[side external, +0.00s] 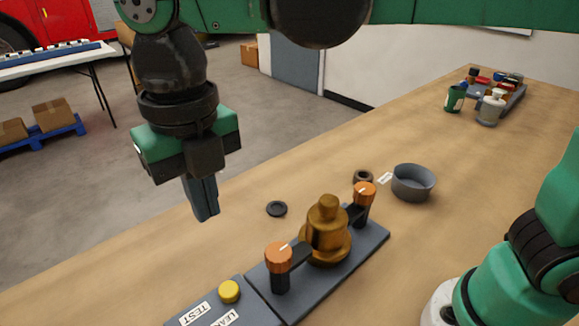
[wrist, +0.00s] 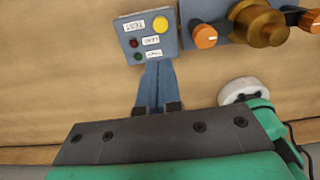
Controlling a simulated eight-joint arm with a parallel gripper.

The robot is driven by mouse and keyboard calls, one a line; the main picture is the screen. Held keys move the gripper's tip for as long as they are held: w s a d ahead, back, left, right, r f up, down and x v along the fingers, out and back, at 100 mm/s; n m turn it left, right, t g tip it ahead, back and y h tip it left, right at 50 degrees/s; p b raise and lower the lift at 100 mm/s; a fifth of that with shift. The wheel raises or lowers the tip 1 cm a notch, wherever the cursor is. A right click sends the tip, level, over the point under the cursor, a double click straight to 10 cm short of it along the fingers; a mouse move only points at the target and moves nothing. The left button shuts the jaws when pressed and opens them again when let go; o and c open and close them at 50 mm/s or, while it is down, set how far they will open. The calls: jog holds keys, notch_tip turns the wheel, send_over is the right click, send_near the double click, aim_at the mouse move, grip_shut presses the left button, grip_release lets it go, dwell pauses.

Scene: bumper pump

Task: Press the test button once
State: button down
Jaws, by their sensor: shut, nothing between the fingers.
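The yellow test button (side external: 229,291) sits on a grey-blue panel (side external: 249,311) beside the label TEST at the near edge of the side view. It also shows at the top of the wrist view (wrist: 160,24), unpressed or pressed I cannot tell. My gripper (side external: 207,217) is shut and empty, pointing down in the air above the bench, apart from the button. In the wrist view its closed fingertips (wrist: 157,66) show just below the panel's lower edge in the picture.
A brass pump body (side external: 327,232) with two orange knobs (side external: 279,257) (side external: 364,193) stands beside the panel. A black ring (side external: 276,208), a grey bowl (side external: 413,182) and a tray of cups (side external: 505,100) lie farther along the bench. A red lamp (wrist: 133,43) and green lamp (wrist: 138,57) are on the panel.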

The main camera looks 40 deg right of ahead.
aim_at(228, 289)
jog(key=shift+f, duration=0.1)
notch_tip(228, 289, down, 14)
jog(key=shift+r, duration=0.1)
dwell(0.5)
jog(key=shift+f, duration=1)
notch_tip(228, 289, up, 14)
jog(key=shift+r, duration=0.15)
dwell(0.7)
